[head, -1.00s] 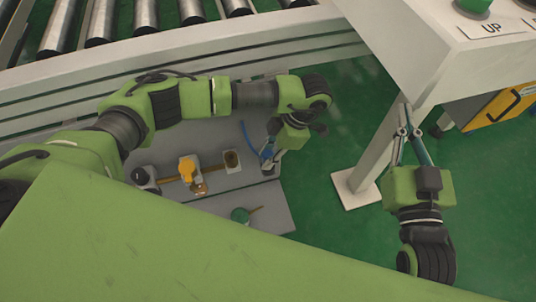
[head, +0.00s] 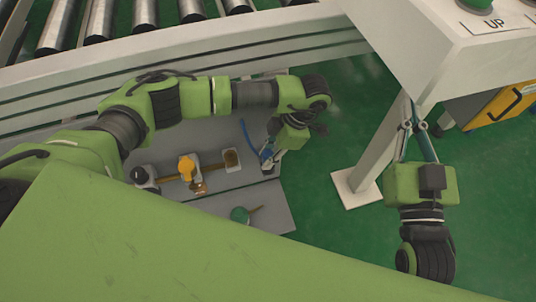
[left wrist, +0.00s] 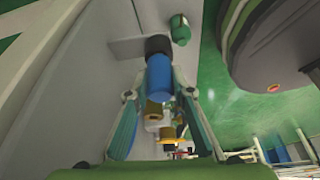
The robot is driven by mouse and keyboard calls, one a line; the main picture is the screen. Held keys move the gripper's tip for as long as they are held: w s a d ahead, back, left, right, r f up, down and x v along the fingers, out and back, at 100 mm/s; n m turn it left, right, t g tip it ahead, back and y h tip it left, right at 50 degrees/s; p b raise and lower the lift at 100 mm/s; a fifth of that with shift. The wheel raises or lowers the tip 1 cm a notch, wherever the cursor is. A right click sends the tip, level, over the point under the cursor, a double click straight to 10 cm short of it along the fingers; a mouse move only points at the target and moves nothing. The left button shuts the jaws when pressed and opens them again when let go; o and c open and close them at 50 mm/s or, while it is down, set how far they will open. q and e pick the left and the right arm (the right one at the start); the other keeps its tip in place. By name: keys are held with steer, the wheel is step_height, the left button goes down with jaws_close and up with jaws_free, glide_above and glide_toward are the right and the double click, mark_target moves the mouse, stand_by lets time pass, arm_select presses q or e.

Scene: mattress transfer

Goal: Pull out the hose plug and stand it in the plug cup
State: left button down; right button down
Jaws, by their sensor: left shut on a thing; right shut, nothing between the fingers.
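My left gripper (head: 267,157) is low over the grey panel, shut on a blue plug. In the left wrist view the blue plug (left wrist: 160,78) sits between the fingertips, with a dark end piece (left wrist: 158,45) beyond it. A blue hose (head: 247,135) shows beside the gripper in the head view. A brass-coloured fitting (left wrist: 153,110) shows near the plug in the wrist view; I cannot tell whether they touch. I cannot tell which part is the plug cup. My right gripper (head: 412,128) is shut and empty, beside the white post.
A roller conveyor (head: 145,15) runs behind. A white post (head: 382,155) stands right.

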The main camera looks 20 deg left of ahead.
arm_select(q)
steer(key=c, duration=1.7)
jaws_free()
steer(key=v, duration=1.2)
steer(key=shift+f, duration=0.1)
